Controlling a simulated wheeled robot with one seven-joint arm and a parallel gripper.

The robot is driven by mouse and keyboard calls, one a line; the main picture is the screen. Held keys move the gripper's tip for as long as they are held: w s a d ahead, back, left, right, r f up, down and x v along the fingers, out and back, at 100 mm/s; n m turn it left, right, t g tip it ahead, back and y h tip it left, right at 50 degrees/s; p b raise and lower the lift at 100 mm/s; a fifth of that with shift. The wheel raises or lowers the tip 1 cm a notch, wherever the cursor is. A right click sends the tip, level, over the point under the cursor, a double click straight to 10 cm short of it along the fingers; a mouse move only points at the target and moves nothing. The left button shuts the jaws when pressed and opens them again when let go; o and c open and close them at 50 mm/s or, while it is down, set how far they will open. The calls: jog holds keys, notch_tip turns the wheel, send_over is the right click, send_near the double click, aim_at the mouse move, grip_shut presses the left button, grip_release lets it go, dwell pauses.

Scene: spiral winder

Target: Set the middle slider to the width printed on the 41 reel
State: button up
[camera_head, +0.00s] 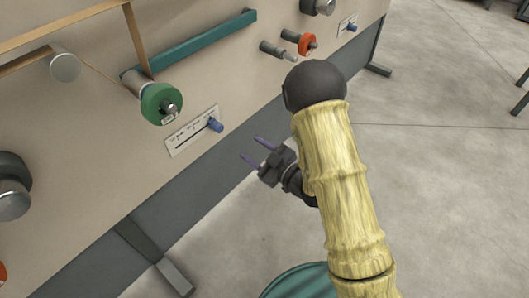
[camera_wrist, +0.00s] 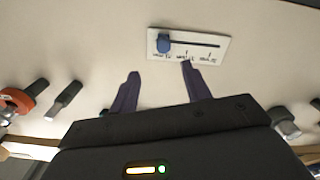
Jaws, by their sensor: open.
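The middle slider is a pale plate (camera_head: 193,130) on the panel with a dark slot, printed marks and a blue knob (camera_head: 215,125) at the slot's right end. In the wrist view, the plate (camera_wrist: 218,49) appears upside down with the knob (camera_wrist: 163,43) at its left end; its print is too small to read surely. A green reel (camera_head: 154,103) sits just above it, with a small label I cannot read. I cannot tell which reel is 41. My gripper (camera_head: 251,149) is open and empty, its purple fingers pointing toward the panel, below and apart from the knob.
Another slider (camera_head: 348,25) and an orange reel (camera_head: 306,43) are at the upper right. A dark roller (camera_head: 13,188) is at the left edge. A teal bar (camera_head: 205,43) runs above the green reel. A teal round object (camera_head: 302,283) stands below my arm.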

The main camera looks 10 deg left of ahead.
jog(key=shift+v, duration=1.7)
jog(key=w+d+r+m+h+p, duration=0.2)
jog(key=d+r+m+h+p, duration=0.15)
jog(key=d+h, duration=0.3)
jog(key=w+d+r+m+h+p, duration=0.25)
jog(key=d+m+h, duration=0.2)
jog(key=d, duration=0.35)
jog(key=s+d+r+m+g+h+p, duration=0.25)
jog(key=s+d+r+m, duration=0.2)
jog(key=s, duration=0.25)
jog(key=s+d+r+m+g+h+p, duration=0.25)
jog(key=s+d+r+g, duration=0.2)
jog(key=s, duration=0.25)
jog(key=w+d+p+v, duration=0.1)
jog(key=w+p+v, duration=0.1)
jog(key=p+v, duration=1)
jog(key=w+r+p+v, duration=0.1)
jog(key=w+p+v, duration=0.2)
jog(key=p+v, duration=0.9)
jog(key=w+d+r+p+v, duration=0.1)
jog(key=w+p+v, duration=0.1)
jog(key=p+v, duration=1.1)
jog(key=shift+d+r+y, duration=0.2)
jog(key=shift+r+y, duration=0.05)
jog(key=shift+y, duration=0.15)
